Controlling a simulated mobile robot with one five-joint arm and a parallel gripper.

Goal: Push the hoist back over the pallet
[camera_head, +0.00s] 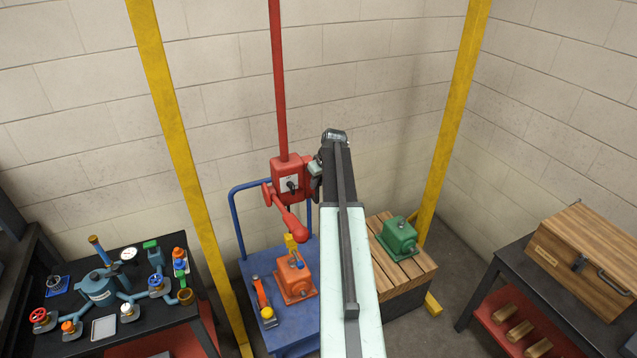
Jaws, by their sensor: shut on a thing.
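The red hoist (286,180) hangs from a long red pole and has a red, round-ended handle slanting down in front. It appears to the left of the pallet, above the blue cart (255,270). The wooden slatted pallet (383,262) stands to the right, partly behind my arm, with a green motor (397,236) on it. My gripper (316,172) is at the hoist's right side and shut on it; the fingers are small and partly hidden by my arm. An orange motor (294,280) sits on the cart below the hoist.
Yellow posts stand at left (170,110) and right (460,100). A bench (150,343) with valves and fittings is at the left. A dark table (517,283) with a wooden chest (590,255) is at the right. Bare floor shows between the pallet and that table.

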